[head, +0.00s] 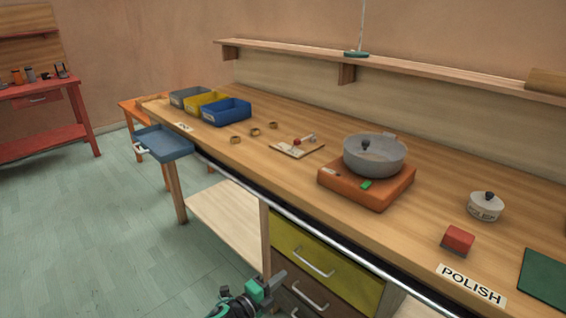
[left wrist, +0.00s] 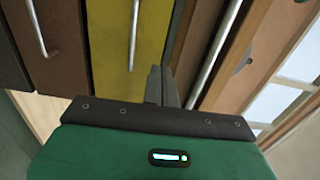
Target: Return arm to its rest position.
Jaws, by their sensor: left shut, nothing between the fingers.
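My left gripper (head: 275,279) is low at the bottom edge of the head view, in front of the workbench and below its top. Its fingers (left wrist: 162,86) are closed together and empty in the left wrist view. They point toward the yellow drawer front (head: 318,264) and the metal rail along the bench edge. Whether they touch anything I cannot tell. The yellow drawer also shows in the left wrist view (left wrist: 125,60), with a brown drawer (left wrist: 60,50) beside it. My right gripper is not in view.
The bench top (head: 340,219) holds a grey pot (head: 375,158) on an orange base (head: 350,188), a red block (head: 458,240), a small lidded jar (head: 485,207) and blue, yellow and grey bins (head: 227,111). A blue tray (head: 165,143) juts out at the far end. Open floor lies left.

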